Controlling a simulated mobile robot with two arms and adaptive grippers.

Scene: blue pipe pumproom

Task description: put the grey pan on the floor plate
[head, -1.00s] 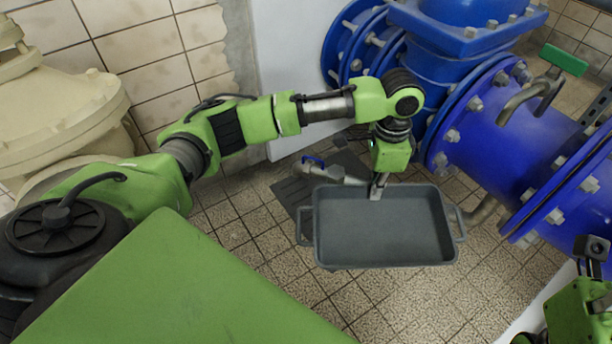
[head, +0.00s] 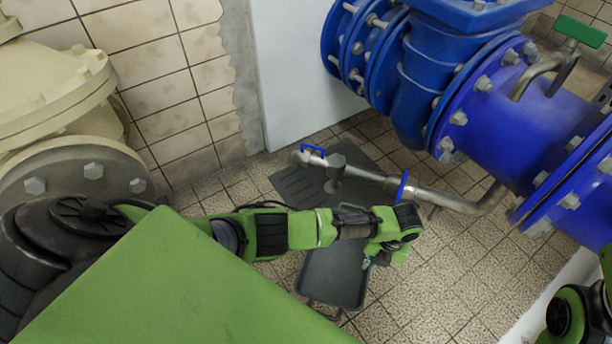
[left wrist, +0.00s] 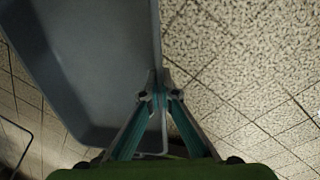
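The grey pan (head: 335,275) is a shallow rectangular tray with wire handles, below my left forearm in the head view; the arm hides part of it. It fills the left of the left wrist view (left wrist: 95,60). My left gripper (left wrist: 158,88) is shut on the pan's rim, one finger on each side of its wall. In the head view that gripper (head: 368,264) is mostly hidden under my wrist. The dark ribbed floor plate (head: 298,188) lies on the tiles under the metal pipe, beyond the pan. My right gripper is not in view.
A metal pipe (head: 355,172) with blue handles runs low over the floor plate. Large blue flanged pipes (head: 500,110) fill the right, with a green-handled valve (head: 580,30). A cream flanged housing (head: 60,90) stands left. Tiled floor (head: 440,270) is open at front right.

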